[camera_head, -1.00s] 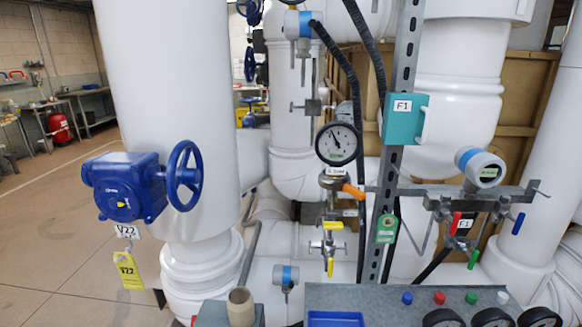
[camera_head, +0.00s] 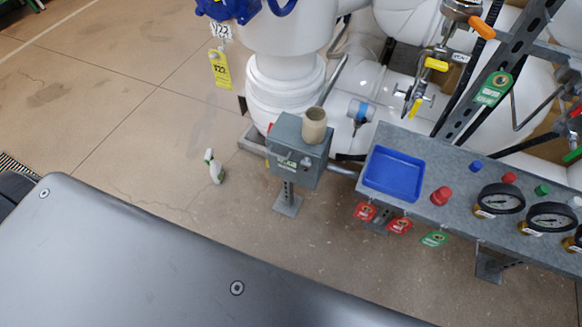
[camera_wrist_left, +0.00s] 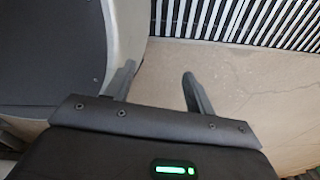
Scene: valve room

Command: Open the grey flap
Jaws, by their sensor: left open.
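A small grey box (camera_head: 299,152) stands on a short post in the middle of the head view, with a tan cup (camera_head: 314,125) on its top. Its front has small fittings and a label, too small to read. I cannot tell for sure which surface is the grey flap; it may be part of this box. My left gripper (camera_wrist_left: 158,72) shows only in the left wrist view. Its two fingers are apart with nothing between them, over bare floor, away from the box. My right gripper is in neither view.
A grey bench panel right of the box holds a blue tray (camera_head: 393,174), buttons and gauges (camera_head: 501,198). Tags hang from its front edge. A slatted grille (camera_wrist_left: 240,18) shows in the wrist view.

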